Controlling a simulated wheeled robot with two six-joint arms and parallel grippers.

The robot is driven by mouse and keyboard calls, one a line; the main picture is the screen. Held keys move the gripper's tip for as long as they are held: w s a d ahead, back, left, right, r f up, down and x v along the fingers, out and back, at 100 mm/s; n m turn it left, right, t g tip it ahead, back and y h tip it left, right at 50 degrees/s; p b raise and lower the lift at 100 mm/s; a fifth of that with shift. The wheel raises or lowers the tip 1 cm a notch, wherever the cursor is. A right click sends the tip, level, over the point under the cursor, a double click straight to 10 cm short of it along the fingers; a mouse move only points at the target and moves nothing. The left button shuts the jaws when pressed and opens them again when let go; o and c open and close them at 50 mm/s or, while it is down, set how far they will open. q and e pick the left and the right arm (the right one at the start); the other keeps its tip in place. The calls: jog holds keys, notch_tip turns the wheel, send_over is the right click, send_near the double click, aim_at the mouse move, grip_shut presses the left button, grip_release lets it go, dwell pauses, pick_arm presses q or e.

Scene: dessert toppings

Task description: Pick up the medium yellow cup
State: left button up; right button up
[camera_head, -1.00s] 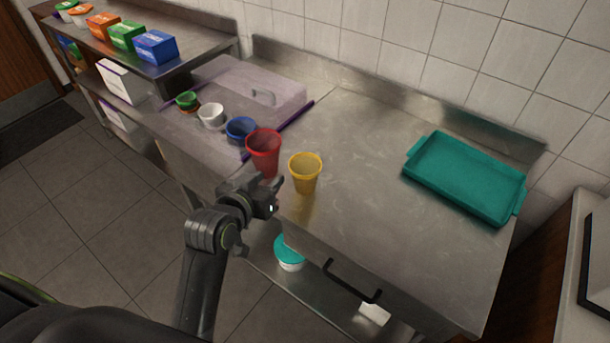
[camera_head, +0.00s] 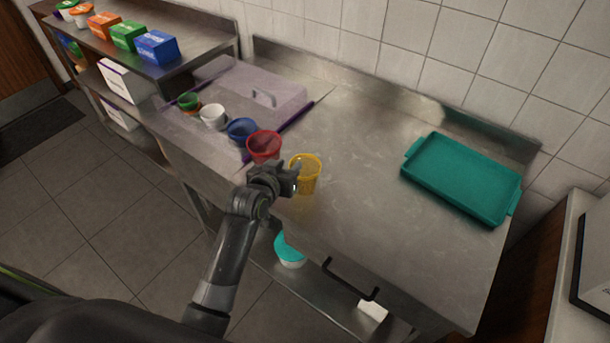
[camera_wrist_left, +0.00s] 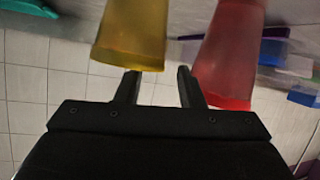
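The yellow cup (camera_head: 306,176) stands upright on the steel counter, right of the taller red cup (camera_head: 264,147). My left gripper (camera_head: 293,178) is at the near left side of the yellow cup, in front of the red cup. In the left wrist view, which looks upside down, its two fingers (camera_wrist_left: 159,84) are spread apart with nothing between them. There the yellow cup (camera_wrist_left: 133,35) lies just beyond and left of the fingertips, and the red cup (camera_wrist_left: 230,50) is to the right. Whether a finger touches the yellow cup, I cannot tell. My right gripper is out of view.
A blue cup (camera_head: 241,130), a white cup (camera_head: 213,116) and a small green cup (camera_head: 189,102) continue the row leftward, beside a clear lidded case (camera_head: 270,84). A teal tray (camera_head: 462,176) lies at the right. The counter between yellow cup and tray is clear.

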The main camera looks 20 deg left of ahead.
pick_arm(q)
jog(key=shift+x, duration=1)
jog(key=shift+c, duration=0.2)
grip_shut()
